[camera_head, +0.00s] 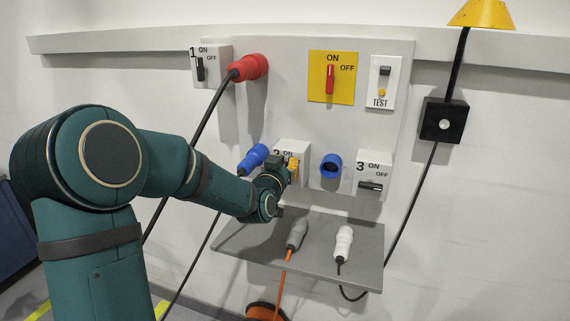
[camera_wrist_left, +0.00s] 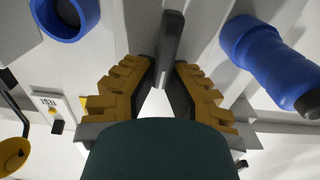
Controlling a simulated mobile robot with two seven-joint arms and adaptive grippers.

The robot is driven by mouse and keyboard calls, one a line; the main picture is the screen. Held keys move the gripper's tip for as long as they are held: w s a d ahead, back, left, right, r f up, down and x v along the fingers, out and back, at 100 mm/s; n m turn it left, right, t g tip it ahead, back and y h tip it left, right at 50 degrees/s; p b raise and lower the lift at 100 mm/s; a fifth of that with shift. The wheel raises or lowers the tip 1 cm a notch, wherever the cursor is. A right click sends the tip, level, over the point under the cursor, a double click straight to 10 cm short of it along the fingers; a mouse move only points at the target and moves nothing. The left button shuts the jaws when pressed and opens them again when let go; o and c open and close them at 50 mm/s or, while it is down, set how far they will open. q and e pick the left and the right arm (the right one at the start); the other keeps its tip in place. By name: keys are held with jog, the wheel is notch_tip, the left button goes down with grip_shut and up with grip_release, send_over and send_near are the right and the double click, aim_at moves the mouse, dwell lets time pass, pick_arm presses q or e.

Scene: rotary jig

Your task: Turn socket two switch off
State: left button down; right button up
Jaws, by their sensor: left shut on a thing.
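The socket two switch box (camera_head: 294,147), white and marked 2 and ON, is low on the left of the panel in the head view. My left gripper (camera_head: 291,168) is in front of it and covers its handle there. In the left wrist view, the dark switch handle (camera_wrist_left: 170,42) stands between the yellow-padded fingers of my left gripper (camera_wrist_left: 163,68), which is shut on it. Which mark the handle points to is hidden. A blue plug (camera_head: 253,159) is just left of the box; it also shows in the left wrist view (camera_wrist_left: 265,55). My right gripper is not in view.
Switch box 1 (camera_head: 211,65) and a red plug (camera_head: 250,67) are above. A red switch on a yellow plate (camera_head: 345,90), box 3 (camera_head: 376,160) and an empty blue socket (camera_head: 331,165) are to the right. A grey shelf (camera_head: 345,265) with two connectors juts out below.

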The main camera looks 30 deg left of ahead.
pick_arm(q)
jog(key=shift+w+d+f+m+b, duration=0.1)
jog(key=shift+d+f+m+b, duration=0.45)
jog(key=shift+m, duration=2.4)
jog(key=shift+w+d+f+m+b, duration=0.25)
jog(key=shift+m+b, duration=0.55)
jog(key=shift+m, duration=2.2)
jog(key=shift+d+f+m+b, duration=0.5)
jog(key=shift+m+b, duration=0.15)
jog(key=shift+m, duration=2.3)
jog(key=c, duration=1)
grip_release()
